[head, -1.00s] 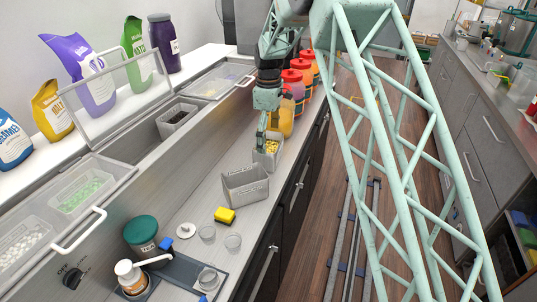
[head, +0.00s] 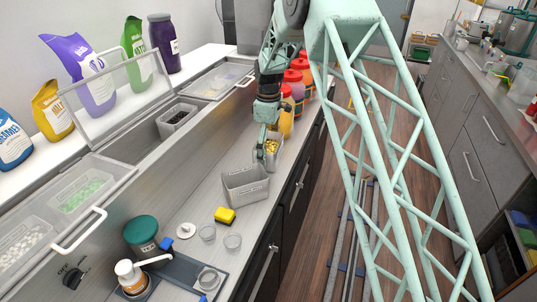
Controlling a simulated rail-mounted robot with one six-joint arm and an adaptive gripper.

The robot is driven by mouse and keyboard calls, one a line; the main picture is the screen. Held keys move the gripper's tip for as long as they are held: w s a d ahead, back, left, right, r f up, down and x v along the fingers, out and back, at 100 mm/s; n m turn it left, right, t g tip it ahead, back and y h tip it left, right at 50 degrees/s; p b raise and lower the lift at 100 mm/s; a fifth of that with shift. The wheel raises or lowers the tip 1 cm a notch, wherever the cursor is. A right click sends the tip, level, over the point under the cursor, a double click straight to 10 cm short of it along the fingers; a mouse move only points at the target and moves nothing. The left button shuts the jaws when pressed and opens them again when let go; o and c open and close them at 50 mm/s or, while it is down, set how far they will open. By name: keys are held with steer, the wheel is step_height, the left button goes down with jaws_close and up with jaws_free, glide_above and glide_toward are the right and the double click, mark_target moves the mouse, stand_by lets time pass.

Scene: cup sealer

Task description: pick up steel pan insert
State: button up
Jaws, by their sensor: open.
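Two grey, steel-like pan inserts stand on the counter. The nearer one (head: 245,187) looks empty and stands upright. The farther one (head: 275,156) holds yellow pieces and is partly hidden by my gripper. A third insert (head: 177,117) with dark contents sits in the counter well at the left. My gripper (head: 264,153) is open, with its fingers pointing down at the left side of the farther insert. I cannot tell whether the fingers touch it.
The raised clear lid (head: 108,92) rises at the left. The counter edge drops off at the right.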

steer(key=shift+c, duration=0.2)
steer(key=c, duration=1.3)
steer(key=shift+o, duration=0.2)
steer(key=shift+r, duration=0.15)
step_height(320, 180, up, 10)
stand_by(0.6)
steer(key=s+d+r+m+p, duration=0.1)
steer(key=s+r+m+p, duration=0.2)
steer(key=r+m+p, duration=0.4)
step_height(320, 180, up, 12)
steer(key=p, duration=0.6)
steer(key=shift+s+m, duration=0.2)
steer(key=shift+m, duration=0.2)
steer(key=shift+a+f, duration=0.1)
steer(key=shift+a, duration=0.05)
